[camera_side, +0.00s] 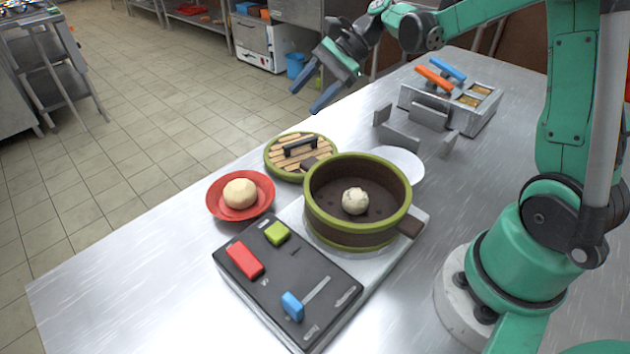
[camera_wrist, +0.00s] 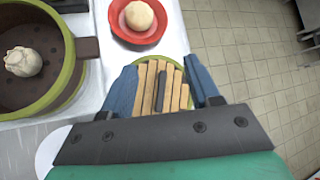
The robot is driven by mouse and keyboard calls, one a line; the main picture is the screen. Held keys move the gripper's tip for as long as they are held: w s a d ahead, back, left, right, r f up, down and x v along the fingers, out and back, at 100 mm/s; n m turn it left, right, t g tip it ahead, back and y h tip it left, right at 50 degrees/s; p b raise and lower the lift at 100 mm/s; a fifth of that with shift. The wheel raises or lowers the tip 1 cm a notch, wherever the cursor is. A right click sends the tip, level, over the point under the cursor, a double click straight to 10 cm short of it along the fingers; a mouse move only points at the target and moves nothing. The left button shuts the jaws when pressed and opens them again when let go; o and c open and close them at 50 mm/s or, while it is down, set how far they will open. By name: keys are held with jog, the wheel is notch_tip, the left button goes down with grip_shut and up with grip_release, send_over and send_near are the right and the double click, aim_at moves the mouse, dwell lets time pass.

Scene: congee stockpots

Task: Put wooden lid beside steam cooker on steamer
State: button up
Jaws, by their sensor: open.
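The wooden lid (camera_side: 322,155) is round, with wooden slats, a green rim and a dark bar handle. It lies on the metal table behind the steamer, between it and the red bowl. In the wrist view the lid (camera_wrist: 150,93) shows between my fingers, partly hidden by my gripper. The steamer (camera_side: 335,225) is a dark brown pot with green rims, standing uncovered on the cooker with a pale bun (camera_side: 355,201) inside. It also shows in the wrist view (camera_wrist: 68,85) at left. My gripper (camera_side: 318,97) is open and empty, raised above the table's far edge, beyond the lid.
A red bowl (camera_side: 213,208) with a dough ball (camera_side: 240,193) sits left of the steamer. The cooker's dark control panel (camera_side: 270,290) has red, green and blue controls. A white plate (camera_side: 408,163) lies behind the steamer. A metal fryer-like box (camera_side: 478,118) and metal holders (camera_side: 400,136) stand at the back right.

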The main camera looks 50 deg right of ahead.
jog(key=w+d+f+m+y, duration=0.1)
jog(key=d+f+m+y, duration=0.15)
jog(key=d+m, duration=0.2)
jog(key=y, duration=0.1)
send_near(306, 140)
jog(key=x, duration=0.5)
jog(key=shift+f, duration=0.15)
jog(key=shift+y, duration=0.25)
jog(key=x, duration=0.5)
grip_shut()
